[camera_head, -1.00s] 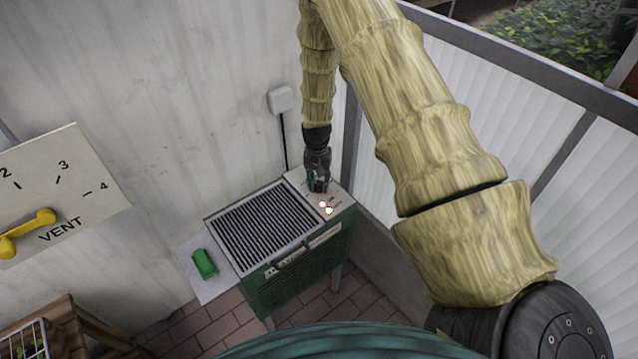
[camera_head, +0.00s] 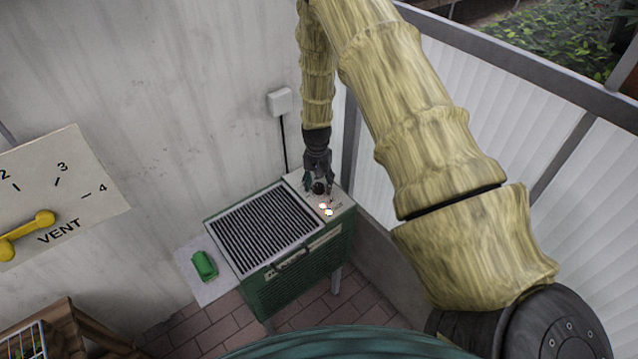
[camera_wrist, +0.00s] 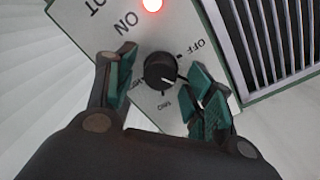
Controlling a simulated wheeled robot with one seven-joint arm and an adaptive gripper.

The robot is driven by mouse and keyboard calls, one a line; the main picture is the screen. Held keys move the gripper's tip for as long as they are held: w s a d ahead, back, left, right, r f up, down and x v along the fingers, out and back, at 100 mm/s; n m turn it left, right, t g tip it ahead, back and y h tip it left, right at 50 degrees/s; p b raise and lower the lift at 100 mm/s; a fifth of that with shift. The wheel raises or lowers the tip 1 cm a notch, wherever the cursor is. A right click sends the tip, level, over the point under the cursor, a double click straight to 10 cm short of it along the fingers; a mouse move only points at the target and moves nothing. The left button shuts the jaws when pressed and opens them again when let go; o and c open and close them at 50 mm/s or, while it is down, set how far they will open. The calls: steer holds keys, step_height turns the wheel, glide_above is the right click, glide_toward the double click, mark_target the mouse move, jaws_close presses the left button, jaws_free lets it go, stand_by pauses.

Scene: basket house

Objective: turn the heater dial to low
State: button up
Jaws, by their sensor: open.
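The green heater (camera_head: 290,285) stands against the wall, with a pale control panel (camera_head: 341,202) at its right end. The black heater dial (camera_wrist: 160,70) is on this panel and also shows in the head view (camera_head: 319,188). Its white mark points to the lower right in the wrist view. "OFF" is printed at its upper right there; smaller labels below and left are too small to read surely. My gripper (camera_wrist: 163,85) is open above the panel, one finger on each side of the dial, apparently apart from it. It also shows in the head view (camera_head: 318,184).
A red lamp (camera_wrist: 152,4) glows beside "ON" on the panel. A dark grille (camera_head: 264,228) covers the heater top. A green object (camera_head: 204,265) lies on a pale side shelf. A vent plate (camera_head: 95,190) with a yellow handle is at left. White panelling rises close at right.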

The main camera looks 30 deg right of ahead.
mark_target(318, 185)
step_height(318, 185, up, 12)
steer(key=shift+w+a, duration=0.15)
stand_by(0.7)
stand_by(0.4)
